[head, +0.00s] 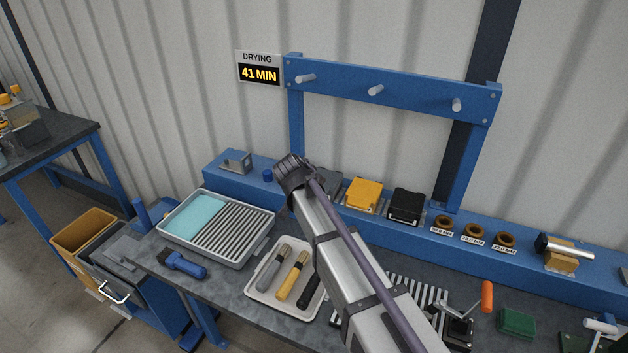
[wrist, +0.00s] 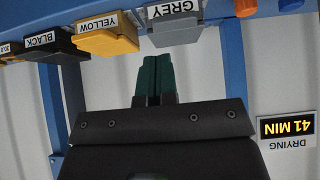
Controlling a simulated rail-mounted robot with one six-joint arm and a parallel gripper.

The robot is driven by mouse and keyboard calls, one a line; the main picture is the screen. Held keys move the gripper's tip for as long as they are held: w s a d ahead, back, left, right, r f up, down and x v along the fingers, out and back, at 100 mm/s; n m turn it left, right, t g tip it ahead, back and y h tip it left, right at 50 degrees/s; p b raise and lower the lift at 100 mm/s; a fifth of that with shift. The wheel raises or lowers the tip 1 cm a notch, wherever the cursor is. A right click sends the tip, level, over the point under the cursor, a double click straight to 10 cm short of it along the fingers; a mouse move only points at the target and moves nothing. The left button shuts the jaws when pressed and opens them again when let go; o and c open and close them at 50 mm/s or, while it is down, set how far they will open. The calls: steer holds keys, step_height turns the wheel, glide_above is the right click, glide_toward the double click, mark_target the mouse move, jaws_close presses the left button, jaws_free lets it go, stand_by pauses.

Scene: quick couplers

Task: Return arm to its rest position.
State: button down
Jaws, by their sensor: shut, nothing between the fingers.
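My gripper (wrist: 156,68) shows in the wrist view with its two dark green fingers together, shut and empty. The wrist picture is upside down. The fingers point toward the shelf with the grey block (wrist: 174,30), the yellow block (wrist: 106,40) and the black block (wrist: 50,44), and hold none of them. In the head view my arm reaches up from the lower right over the bench to a dark joint in front of the blue shelf. The fingers cannot be made out there.
Below my arm are a white tray (head: 252,304) of handled tools and a grey drying tray (head: 190,247). The yellow block (head: 363,194), black block (head: 406,206) and several brown rings stand on the blue shelf (head: 560,284). An empty peg rack (head: 400,93) rises behind.

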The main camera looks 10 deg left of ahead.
steer(key=shift+s+a+r, duration=0.15)
steer(key=shift+s+r, duration=0.35)
steer(key=s+d+f+n+g+y+b, duration=0.1)
steer(key=s+d+f+g, duration=0.2)
steer(key=s+d, duration=0.9)
steer(key=s+d+f+n+g+y+b, duration=0.1)
steer(key=s+d+f+n+g, duration=0.1)
steer(key=s+d, duration=1)
steer(key=d+f+g, duration=0.1)
steer(key=d+g, duration=0.1)
steer(key=shift+d+n+g, duration=0.3)
steer(key=shift+d, duration=0.05)
